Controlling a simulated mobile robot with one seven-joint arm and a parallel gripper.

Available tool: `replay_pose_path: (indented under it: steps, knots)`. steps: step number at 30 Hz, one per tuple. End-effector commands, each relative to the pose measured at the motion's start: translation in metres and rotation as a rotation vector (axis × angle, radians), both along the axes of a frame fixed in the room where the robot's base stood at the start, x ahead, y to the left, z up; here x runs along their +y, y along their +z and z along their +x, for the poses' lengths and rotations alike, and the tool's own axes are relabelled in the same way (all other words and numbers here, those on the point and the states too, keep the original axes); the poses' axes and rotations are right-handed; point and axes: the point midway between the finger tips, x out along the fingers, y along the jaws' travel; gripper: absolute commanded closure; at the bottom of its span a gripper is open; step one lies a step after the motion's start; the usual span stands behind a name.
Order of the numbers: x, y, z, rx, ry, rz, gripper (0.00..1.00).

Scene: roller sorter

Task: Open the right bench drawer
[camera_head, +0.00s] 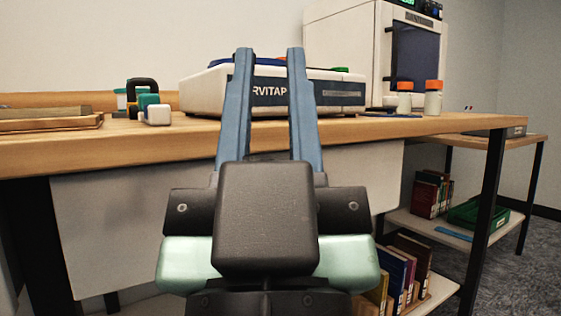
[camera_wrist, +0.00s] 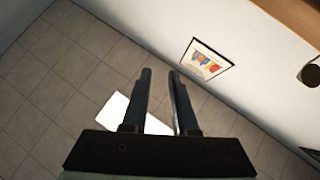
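The wooden bench (camera_head: 400,128) spans the head view, with dark legs and a pale panel (camera_head: 110,215) under its top. No drawer front or handle can be made out on that panel, and my arm hides its middle. My gripper (camera_head: 270,58) points up and forward in front of the bench, its two blue fingers apart with nothing held between them. In the wrist view my gripper (camera_wrist: 160,74) also shows a gap between its fingers, over a tiled floor. Part of a wooden edge (camera_wrist: 295,18) shows at the top right there.
On the bench stand a white device (camera_head: 205,92), two orange-capped bottles (camera_head: 433,103), small coloured items (camera_head: 158,115) and a wooden tray (camera_head: 50,120). Shelves with books (camera_head: 428,195) are at the right. The wrist view shows a wall picture (camera_wrist: 206,60) and a white shape (camera_wrist: 115,113).

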Motion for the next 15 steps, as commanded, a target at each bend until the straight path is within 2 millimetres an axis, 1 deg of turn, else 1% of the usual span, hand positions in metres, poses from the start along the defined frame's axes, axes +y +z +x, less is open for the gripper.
replay_pose_path:
  steps: [1, 9, 15]
  knots:
    - [0.0, 0.036, 0.0, 0.0, 0.001, 0.001, 0.73]
    - [0.0, 0.12, 0.001, 0.003, 0.001, 0.003, 0.73]
    - [-0.001, 0.176, 0.006, 0.023, -0.014, 0.003, 0.73]
